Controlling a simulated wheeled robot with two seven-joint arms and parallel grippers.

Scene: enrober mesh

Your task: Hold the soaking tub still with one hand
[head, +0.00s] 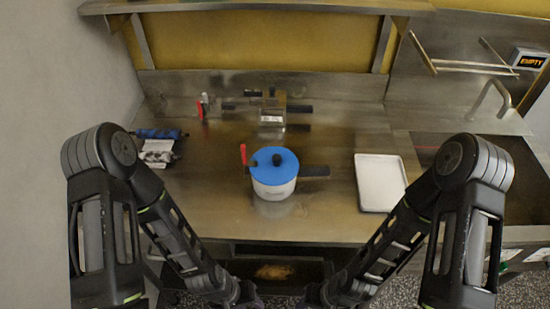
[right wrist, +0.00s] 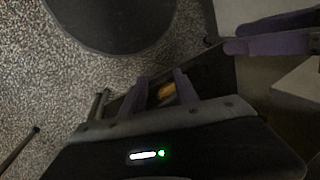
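The soaking tub is probably the white round tub (head: 274,188) with a blue lid (head: 287,161) and dark knob, standing upright mid-counter in the head view. Both my grippers are low at the bottom edge of the head view, well in front of the tub and not touching it. My right gripper (right wrist: 160,77) shows two purple fingers apart with nothing between them in the right wrist view. My left gripper (right wrist: 232,39) is at the upper right of that view, its two purple fingers seen side-on with a gap and nothing held.
A red-handled tool (head: 243,154) and a dark bar (head: 315,171) are beside the tub. A white tray (head: 380,183) lies to the right. A blue roll (head: 158,134), a red bottle (head: 201,108) and a metal fixture (head: 271,117) stand farther back. The counter (head: 215,205) before the tub is clear.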

